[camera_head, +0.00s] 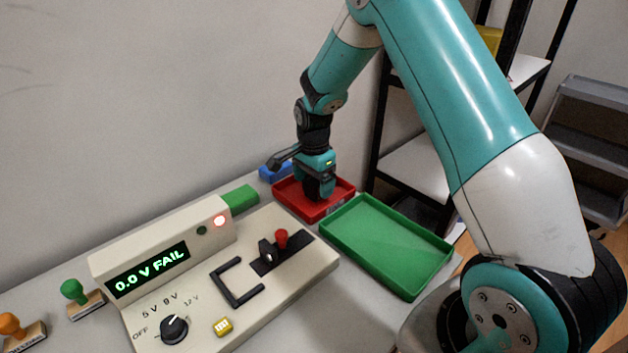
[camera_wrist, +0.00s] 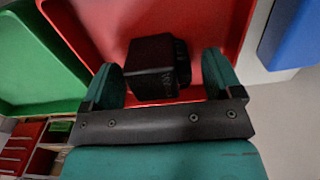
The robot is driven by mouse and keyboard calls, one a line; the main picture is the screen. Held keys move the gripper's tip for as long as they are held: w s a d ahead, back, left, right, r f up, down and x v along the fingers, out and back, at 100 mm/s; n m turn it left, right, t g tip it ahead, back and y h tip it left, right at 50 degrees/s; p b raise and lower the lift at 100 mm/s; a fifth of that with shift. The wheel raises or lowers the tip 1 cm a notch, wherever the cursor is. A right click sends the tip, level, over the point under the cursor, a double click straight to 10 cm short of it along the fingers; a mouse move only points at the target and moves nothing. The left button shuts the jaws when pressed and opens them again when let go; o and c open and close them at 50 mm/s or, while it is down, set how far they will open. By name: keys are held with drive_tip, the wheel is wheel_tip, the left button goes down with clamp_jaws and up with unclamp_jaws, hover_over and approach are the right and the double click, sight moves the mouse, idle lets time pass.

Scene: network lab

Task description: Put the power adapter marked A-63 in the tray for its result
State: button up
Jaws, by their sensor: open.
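A black power adapter (camera_wrist: 152,70) is in the red tray (camera_head: 288,203), seen in the wrist view between my fingers. Light marking shows on its side but is too small to read. My gripper (camera_head: 318,188) is low over the red tray, and its open teal fingers stand on either side of the adapter. In the head view the gripper hides most of the adapter. The green tray (camera_head: 398,285) beside it is empty.
The tester's bed has a black bracket (camera_head: 226,291), a red-knobbed lever (camera_head: 281,240) and a dial (camera_head: 174,330). A green-handled stamp (camera_head: 73,291) and an orange-handled stamp (camera_head: 10,325) stand left. A blue object (camera_head: 272,173) lies behind the red tray; a shelf is at right.

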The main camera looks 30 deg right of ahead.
wheel_tip(320, 180, up, 12)
drive_tip(key=s+a+r+n+y, duration=0.1)
drive_tip(key=s+a+r+n, duration=0.3)
drive_tip(key=s+a+n, duration=0.35)
drive_tip(key=s+a+r+n+y, duration=0.1)
drive_tip(key=s+a+r+n, duration=0.3)
drive_tip(key=s+a+n, duration=0.3)
drive_tip(key=s+a+n+y, duration=0.1)
drive_tip(key=s+a+n, duration=0.1)
drive_tip(key=s+n, duration=0.2)
drive_tip(key=s+a+r+n+y, duration=0.1)
drive_tip(key=s+n, duration=0.3)
drive_tip(key=s, duration=0.7)
drive_tip(key=shift+a, duration=0.5)
